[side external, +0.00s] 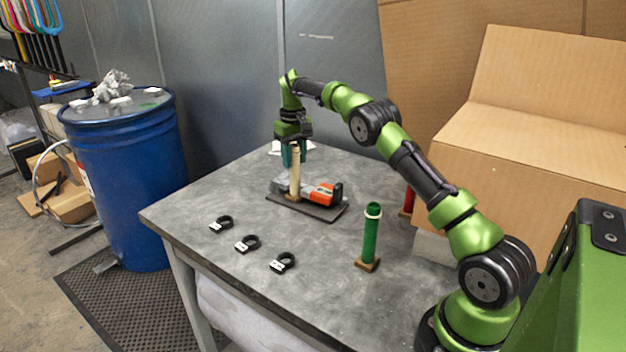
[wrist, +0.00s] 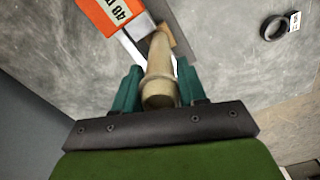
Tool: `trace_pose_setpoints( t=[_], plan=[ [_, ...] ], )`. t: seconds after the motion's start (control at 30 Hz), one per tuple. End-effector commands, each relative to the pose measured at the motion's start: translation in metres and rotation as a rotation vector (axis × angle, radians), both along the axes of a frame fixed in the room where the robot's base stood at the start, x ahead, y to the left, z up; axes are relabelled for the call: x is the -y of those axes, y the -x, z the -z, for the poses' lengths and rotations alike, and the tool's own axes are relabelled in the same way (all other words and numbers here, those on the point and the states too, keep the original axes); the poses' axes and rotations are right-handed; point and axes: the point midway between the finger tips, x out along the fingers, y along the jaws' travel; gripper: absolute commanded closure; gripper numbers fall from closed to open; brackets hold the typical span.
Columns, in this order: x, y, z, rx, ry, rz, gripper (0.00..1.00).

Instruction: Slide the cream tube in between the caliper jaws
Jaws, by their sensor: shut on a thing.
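The cream tube (side external: 295,178) is upright, with my gripper (side external: 294,153) shut on its upper part. In the wrist view, the teal fingers of my gripper (wrist: 160,88) lie on either side of the cream tube (wrist: 159,62). The caliper, with an orange body (side external: 322,194), lies on a dark plate (side external: 325,212). Its orange body also shows in the wrist view (wrist: 108,14). The tube's lower end is at the caliper's grey left end, by a small brown block (side external: 293,198). I cannot tell whether the tube is between the jaws or touching them.
A green tube (side external: 371,238) stands on a brown foot at the right of the grey table (side external: 320,260). A red tube (side external: 408,200) is partly hidden behind my arm. Several black rings with white tags (side external: 247,244) lie at the front left. The table between is clear.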

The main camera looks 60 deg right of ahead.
Motion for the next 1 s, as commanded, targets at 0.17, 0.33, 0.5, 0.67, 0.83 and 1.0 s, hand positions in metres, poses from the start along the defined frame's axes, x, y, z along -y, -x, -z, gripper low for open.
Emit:
trace_pose_setpoints(
  t=[0.17,0.33,0.5,0.67,0.83,1.0],
  plan=[
    [0.0049,-0.0002,0.0001,0.0,0.0,0.001,1.0],
    [0.0091,-0.0002,-0.0001,0.001,0.001,0.0,1.0],
    [0.0106,-0.0001,-0.0002,0.001,0.001,0.001,1.0],
    [0.0104,-0.0002,-0.0002,0.001,0.001,0.001,1.0],
    [0.0102,-0.0003,-0.0001,0.001,0.0,0.0,0.41],
    [0.0101,-0.0002,0.0,0.0,0.0,0.0,0.29]
  ],
)
